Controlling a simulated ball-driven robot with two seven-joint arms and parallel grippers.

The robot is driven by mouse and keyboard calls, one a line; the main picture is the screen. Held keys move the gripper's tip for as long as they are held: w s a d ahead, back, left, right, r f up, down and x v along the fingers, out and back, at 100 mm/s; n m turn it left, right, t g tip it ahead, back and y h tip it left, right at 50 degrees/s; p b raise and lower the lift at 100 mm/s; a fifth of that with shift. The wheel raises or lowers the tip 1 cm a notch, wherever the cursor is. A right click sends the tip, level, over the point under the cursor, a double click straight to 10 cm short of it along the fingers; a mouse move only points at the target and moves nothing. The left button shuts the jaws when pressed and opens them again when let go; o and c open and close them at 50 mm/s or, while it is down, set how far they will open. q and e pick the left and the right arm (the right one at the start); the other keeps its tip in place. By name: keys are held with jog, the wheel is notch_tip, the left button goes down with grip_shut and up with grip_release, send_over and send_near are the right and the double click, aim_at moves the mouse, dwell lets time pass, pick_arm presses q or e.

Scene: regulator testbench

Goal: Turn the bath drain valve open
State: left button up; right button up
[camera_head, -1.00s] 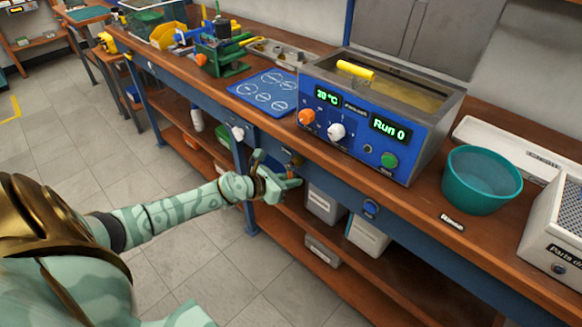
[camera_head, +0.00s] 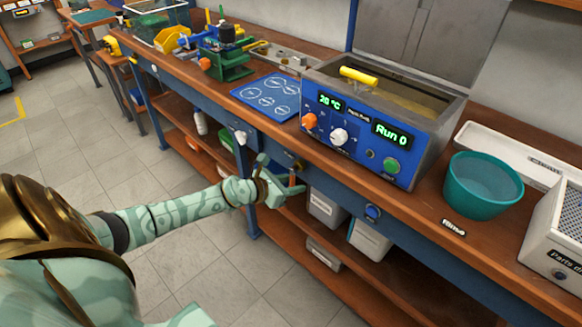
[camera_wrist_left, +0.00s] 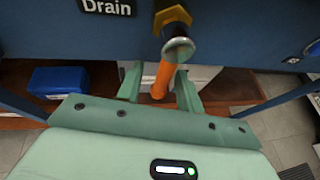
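The drain valve (camera_wrist_left: 177,42) sticks out from the blue bench front, with a brass nut and a round metal end, just right of the "Drain" label (camera_wrist_left: 106,7). Its orange handle (camera_wrist_left: 162,80) hangs down, slightly tilted, in the left wrist view. My left gripper (camera_wrist_left: 158,88) is open, its fingers on either side of the handle with gaps showing. In the head view my left gripper (camera_head: 281,181) is at the bench front below the bath (camera_head: 372,125), and the orange handle (camera_head: 292,179) shows by its fingers. My right gripper is not in view.
The bath's blue panel reads 20 °C and Run 0. A teal bucket (camera_head: 482,186) stands to its right on the bench top. Grey bins (camera_head: 326,207) and a wooden shelf (camera_head: 345,277) lie under the bench. The tiled floor (camera_head: 190,262) at left is clear.

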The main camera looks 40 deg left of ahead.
pick_arm(q)
jog(key=shift+s, duration=0.1)
jog(key=p+v, duration=0.2)
jog(key=v, duration=1.4)
jog(key=shift+a, duration=0.15)
